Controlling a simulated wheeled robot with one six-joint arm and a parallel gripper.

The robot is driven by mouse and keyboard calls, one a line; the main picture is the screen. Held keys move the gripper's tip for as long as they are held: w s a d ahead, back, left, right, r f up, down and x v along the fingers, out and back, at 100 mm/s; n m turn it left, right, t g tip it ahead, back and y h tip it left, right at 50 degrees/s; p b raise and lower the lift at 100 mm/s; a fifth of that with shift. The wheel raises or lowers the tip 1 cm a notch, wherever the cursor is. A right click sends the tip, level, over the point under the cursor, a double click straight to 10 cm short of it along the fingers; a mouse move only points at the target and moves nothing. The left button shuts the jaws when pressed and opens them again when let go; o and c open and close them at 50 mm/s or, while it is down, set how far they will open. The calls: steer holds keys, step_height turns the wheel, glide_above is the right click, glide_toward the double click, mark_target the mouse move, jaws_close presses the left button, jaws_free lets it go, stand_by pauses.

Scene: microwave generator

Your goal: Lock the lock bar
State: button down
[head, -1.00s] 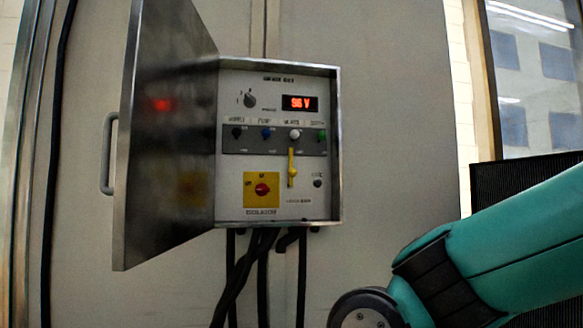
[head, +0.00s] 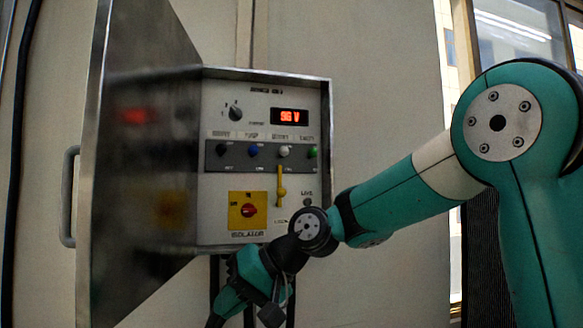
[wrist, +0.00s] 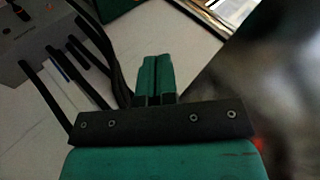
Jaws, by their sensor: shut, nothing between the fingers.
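The yellow lock bar (head: 281,186) stands upright on the panel inside the open metal box, just below the white knob (head: 284,152). Its lower part is wider, like a small handle. The printed label below it is partly covered by my arm. My gripper (head: 215,318) is below the box and to the left of the bar, pointing down and left, apart from the bar. In the wrist view my gripper's teal fingers (wrist: 155,62) are together, with nothing between them. The lock bar cannot be made out in the wrist view.
The box door (head: 140,150) stands open on the left, with a grey handle (head: 69,196). A red rotary switch on a yellow plate (head: 248,211) sits left of the bar. Black cables (wrist: 80,50) hang below the box, close to my gripper.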

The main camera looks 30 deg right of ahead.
steer(key=w+d+r+m+t+p, duration=0.2)
steer(key=w+d+r+m+t, duration=0.1)
steer(key=w+d+r, duration=0.5)
steer(key=m+t+p, duration=0.5)
steer(key=m+t, duration=0.2)
steer(key=m, duration=0.1)
glide_toward(281, 183)
steer(key=s+d, duration=0.2)
steer(key=shift+d+y, duration=0.4)
steer(key=shift+w, duration=0.1)
steer(key=p+x, duration=0.4)
steer(key=x, duration=0.5)
steer(key=shift+p, duration=0.3)
steer(key=shift+w+a+f, duration=0.1)
steer(key=shift+w+a, duration=0.15)
steer(key=shift+w, duration=0.2)
